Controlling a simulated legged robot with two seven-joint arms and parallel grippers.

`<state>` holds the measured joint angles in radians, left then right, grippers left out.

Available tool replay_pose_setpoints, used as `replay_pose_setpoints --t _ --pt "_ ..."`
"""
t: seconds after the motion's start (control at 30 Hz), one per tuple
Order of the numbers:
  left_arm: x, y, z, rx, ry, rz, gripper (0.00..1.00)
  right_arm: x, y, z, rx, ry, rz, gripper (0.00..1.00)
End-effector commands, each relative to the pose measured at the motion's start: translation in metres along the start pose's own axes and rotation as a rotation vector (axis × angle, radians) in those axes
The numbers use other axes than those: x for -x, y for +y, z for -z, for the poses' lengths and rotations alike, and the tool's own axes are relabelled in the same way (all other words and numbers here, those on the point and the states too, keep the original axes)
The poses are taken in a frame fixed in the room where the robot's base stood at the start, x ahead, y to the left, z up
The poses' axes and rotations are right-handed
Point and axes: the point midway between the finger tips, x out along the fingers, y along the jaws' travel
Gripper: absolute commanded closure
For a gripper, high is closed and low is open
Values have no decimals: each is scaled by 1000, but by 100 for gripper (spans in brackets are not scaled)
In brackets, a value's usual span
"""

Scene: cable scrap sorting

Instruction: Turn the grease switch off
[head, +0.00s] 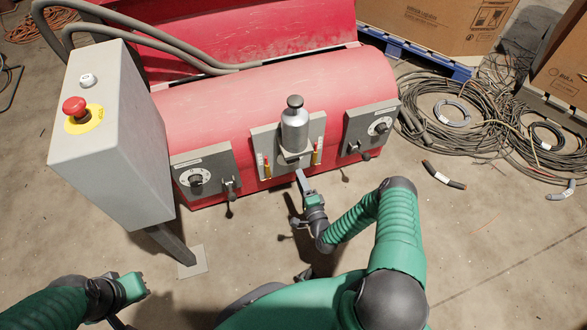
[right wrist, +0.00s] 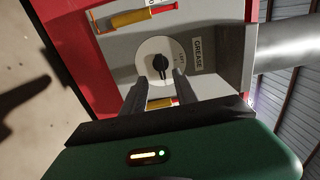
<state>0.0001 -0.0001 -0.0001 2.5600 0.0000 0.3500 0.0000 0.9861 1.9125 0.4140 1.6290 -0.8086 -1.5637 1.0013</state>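The grease switch (right wrist: 160,64) shows in the right wrist view as a small black knob on a round white dial, beside a GREASE label (right wrist: 197,53). Its exact setting is too small to read surely. My right gripper (right wrist: 152,84) is open, its two dark fingers apart and pointing at the dial, close in front of it; I see nothing between them. In the head view my right gripper (head: 301,182) is just below the grey centre plate (head: 266,140) with a metal canister (head: 294,128); the switch is hidden there. My left gripper (head: 125,290) is at the lower left, fingers unclear.
The plate is on a red machine (head: 230,105), between two dial panels with levers (head: 205,172) (head: 371,128). A grey box with a red emergency button (head: 75,107) stands at left. Cable coils (head: 465,115) and cartons (head: 440,22) lie right. The floor in front is mostly clear.

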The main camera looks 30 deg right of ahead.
Motion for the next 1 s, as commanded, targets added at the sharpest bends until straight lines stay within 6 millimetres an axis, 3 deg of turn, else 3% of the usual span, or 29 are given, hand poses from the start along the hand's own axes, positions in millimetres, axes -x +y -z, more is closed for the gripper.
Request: replay_pose_setpoints --t 0.1,0.3,0.63,0.9,1.0 --pt "-19 0 -5 0 0 0 100 -30 5 0 2 -1 3 65" --pt "-31 0 -7 0 0 0 100 -62 2 0 2 0 1 65" --pt "-30 0 -7 0 0 0 100 -67 0 0 0 -1 -2 65" --pt "-30 0 -7 0 0 0 100 -67 0 0 1 -1 -3 100" --pt "-30 0 -7 0 0 0 100 -67 1 0 1 -1 -4 100"
